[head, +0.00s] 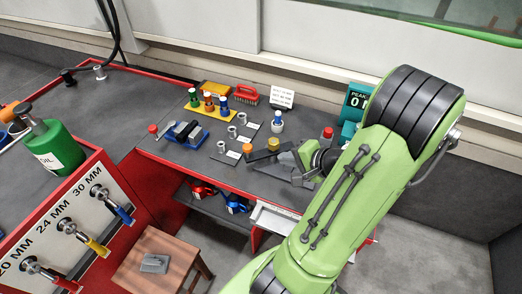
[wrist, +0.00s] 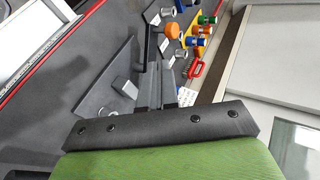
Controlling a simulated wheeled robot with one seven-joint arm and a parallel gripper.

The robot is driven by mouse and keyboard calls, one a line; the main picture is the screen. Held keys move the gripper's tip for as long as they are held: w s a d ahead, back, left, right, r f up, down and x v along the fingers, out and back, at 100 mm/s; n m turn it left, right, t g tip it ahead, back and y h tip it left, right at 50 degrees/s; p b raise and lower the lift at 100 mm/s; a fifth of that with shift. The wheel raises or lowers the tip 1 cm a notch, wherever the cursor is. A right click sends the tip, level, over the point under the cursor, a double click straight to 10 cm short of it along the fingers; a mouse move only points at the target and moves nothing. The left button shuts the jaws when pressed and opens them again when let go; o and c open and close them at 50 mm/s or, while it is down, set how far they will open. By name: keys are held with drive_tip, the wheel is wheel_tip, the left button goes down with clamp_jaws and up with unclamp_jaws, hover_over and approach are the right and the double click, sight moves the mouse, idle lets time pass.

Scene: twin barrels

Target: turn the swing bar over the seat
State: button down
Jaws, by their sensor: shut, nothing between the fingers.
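My gripper (head: 295,170) is at the right part of the red-edged bench, low over a dark grey fixture. In the wrist view its two dark fingers (wrist: 160,88) are together with nothing between them. A dark grey angular plate (wrist: 102,72) lies beside the fingers, with a small light grey block (wrist: 125,88) on its near side. In the head view this dark plate (head: 268,170) is partly covered by my gripper. I cannot tell which part is the swing bar and which is the seat. Any contact with the fingers cannot be made out.
Colored plugs on a yellow rack (head: 209,103), a red brush (head: 245,95), a blue vise-like tool (head: 185,133) and metal sleeves (head: 232,132) stand farther left. A teal display (head: 355,102) stands behind my arm.

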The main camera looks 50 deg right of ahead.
drive_tip(key=b, duration=0.2)
approach(251, 150)
wheel_tip(251, 150, down, 3)
drive_tip(key=w, duration=0.5)
drive_tip(key=shift+w+f, duration=0.1)
drive_tip(key=shift+f, duration=0.3)
drive_tip(key=shift+d, duration=0.15)
